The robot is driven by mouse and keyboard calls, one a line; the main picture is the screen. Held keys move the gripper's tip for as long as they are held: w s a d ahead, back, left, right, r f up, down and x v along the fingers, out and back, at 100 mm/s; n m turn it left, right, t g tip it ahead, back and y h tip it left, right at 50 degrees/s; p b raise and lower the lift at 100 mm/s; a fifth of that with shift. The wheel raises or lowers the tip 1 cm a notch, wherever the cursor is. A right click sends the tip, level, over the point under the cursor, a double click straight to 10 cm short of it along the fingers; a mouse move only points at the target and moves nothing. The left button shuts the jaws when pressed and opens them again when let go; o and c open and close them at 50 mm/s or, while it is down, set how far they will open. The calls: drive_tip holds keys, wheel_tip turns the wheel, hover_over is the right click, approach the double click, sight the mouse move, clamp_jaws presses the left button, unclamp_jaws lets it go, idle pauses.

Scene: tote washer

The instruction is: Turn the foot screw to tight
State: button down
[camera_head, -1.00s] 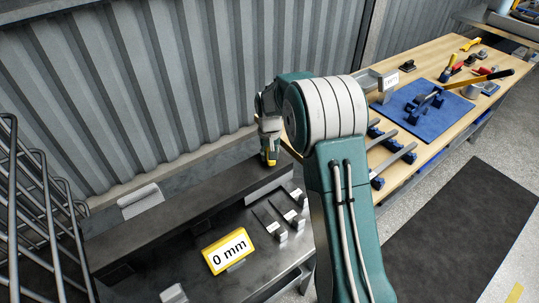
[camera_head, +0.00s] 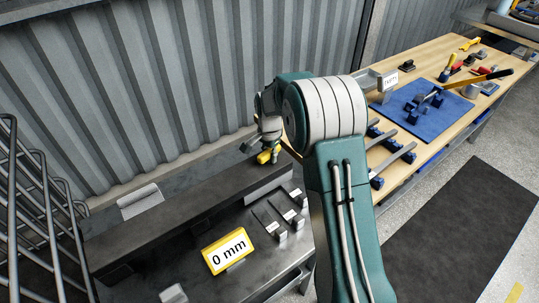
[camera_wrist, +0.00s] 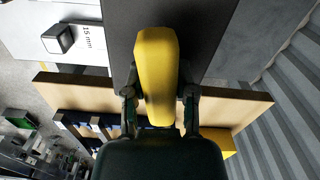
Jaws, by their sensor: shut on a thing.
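A yellow handle (camera_wrist: 155,62), which looks like that of the foot screw, fills the middle of the wrist view. My gripper (camera_wrist: 160,108) is shut on it, one dark finger on each side. In the head view the yellow handle (camera_head: 264,157) lies at a slant above the right part of the long dark beam, with my gripper (camera_head: 271,150) at it. The screw's shaft and foot are hidden. I cannot tell how tight it is.
A yellow-framed sign reading "0 mm" (camera_head: 227,251) stands on the metal bench, with several labelled pieces (camera_head: 278,227) to its right. A wire rack (camera_head: 40,225) is at left. A wooden workbench (camera_head: 405,150) with tools is at right. A corrugated wall (camera_head: 150,90) stands behind.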

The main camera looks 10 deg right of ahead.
sight(268, 150)
drive_tip(key=shift+a+f+m, duration=0.1)
drive_tip(key=shift+m, duration=0.9)
drive_tip(key=shift+c, duration=2)
unclamp_jaws()
drive_tip(key=shift+a, duration=0.1)
wheel_tip(268, 150, up, 12)
